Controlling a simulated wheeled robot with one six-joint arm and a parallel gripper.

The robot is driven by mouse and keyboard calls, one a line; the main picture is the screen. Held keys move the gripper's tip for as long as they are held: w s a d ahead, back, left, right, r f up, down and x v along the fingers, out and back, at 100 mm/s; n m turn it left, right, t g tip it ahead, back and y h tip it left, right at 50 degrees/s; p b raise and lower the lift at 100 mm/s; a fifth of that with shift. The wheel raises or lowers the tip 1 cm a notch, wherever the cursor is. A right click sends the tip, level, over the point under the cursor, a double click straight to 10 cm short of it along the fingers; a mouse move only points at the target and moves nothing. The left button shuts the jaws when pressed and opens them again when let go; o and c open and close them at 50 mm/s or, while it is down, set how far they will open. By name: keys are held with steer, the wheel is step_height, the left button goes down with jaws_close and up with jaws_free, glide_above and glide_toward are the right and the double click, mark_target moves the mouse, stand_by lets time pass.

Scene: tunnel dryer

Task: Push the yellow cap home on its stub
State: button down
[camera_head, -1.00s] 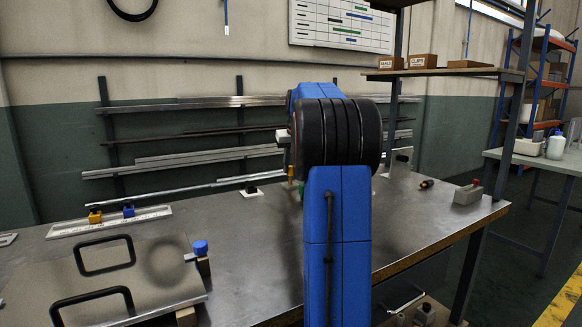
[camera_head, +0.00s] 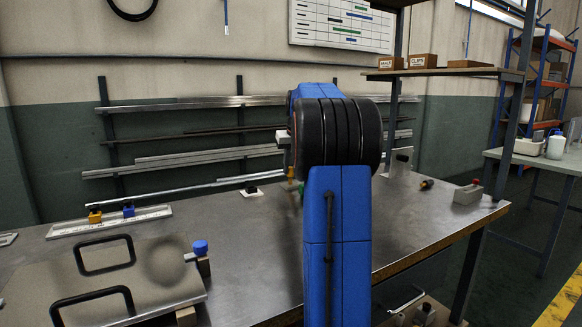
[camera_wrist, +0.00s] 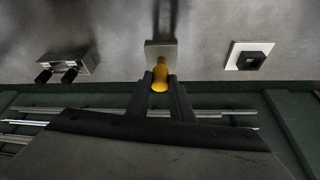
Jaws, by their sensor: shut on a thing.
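The yellow cap (camera_wrist: 160,76) sits between the two fingertips of my gripper (camera_wrist: 160,87) in the wrist view, and the gripper is shut on it. A pale square plate (camera_wrist: 160,50) shows just beyond the cap. The stub itself is not clearly visible, so I cannot tell how far the cap sits on it. In the head view a small yellow piece (camera_head: 291,173) shows at the left edge of my arm, behind which the fingers are mostly hidden.
A white plate with a black square socket (camera_wrist: 249,56) and a metal block with two black knobs (camera_wrist: 67,67) flank the cap. The steel bench (camera_head: 240,235) holds a panel with black handles (camera_head: 105,275), a rail with yellow and blue pieces (camera_head: 110,221) and a grey block (camera_head: 467,194).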

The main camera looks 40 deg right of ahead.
steer(key=shift+f, duration=1.45)
steer(key=c, duration=1.5)
jaws_free()
steer(key=shift+v, duration=8.65)
steer(key=shift+s+a+f, duration=0.1)
steer(key=shift+s, duration=0.15)
